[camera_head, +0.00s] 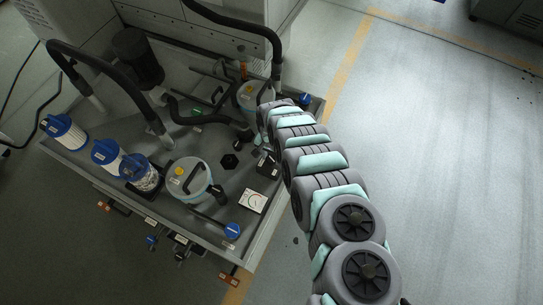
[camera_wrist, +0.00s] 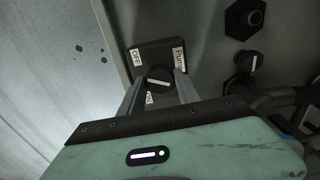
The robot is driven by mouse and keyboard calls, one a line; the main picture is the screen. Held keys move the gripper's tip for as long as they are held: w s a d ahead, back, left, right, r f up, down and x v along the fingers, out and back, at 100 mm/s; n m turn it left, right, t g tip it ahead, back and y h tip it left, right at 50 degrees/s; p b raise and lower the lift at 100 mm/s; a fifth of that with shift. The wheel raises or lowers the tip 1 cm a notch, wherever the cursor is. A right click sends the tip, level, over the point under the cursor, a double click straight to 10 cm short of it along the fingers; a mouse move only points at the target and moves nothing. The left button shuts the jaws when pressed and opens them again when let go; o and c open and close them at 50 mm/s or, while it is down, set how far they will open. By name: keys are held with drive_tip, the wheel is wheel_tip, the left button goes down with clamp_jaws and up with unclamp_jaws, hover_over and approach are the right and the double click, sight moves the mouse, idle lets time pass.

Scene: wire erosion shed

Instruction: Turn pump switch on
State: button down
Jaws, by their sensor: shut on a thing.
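The pump switch (camera_wrist: 157,72) is a round black knob with a white mark, on a dark box with white labels reading "OFF" and "Pump". A third label, partly hidden by my gripper, is by the lower left of the knob. My gripper (camera_wrist: 159,84) has one finger on each side of the knob and is shut on it. The white mark lies nearly level across the wrist picture. In the head view the dark switch box (camera_head: 267,167) is at the right edge of the grey bench, partly hidden by my arm.
Another black knob (camera_wrist: 249,63) and a black hexagonal fitting (camera_wrist: 244,18) are to the right. Open floor (camera_head: 430,150) is to the right.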

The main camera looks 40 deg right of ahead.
sight(272, 159)
drive_tip(key=n+p, duration=0.1)
drive_tip(key=n, duration=0.4)
drive_tip(key=shift+n, duration=0.4)
drive_tip(key=n, duration=0.5)
drive_tip(key=shift+n, duration=0.3)
drive_tip(key=c, duration=0.9)
unclamp_jaws()
drive_tip(key=shift+o, duration=0.2)
wheel_tip(272, 159, up, 11)
drive_tip(key=shift+p, duration=0.45)
drive_tip(key=shift+f, duration=0.15)
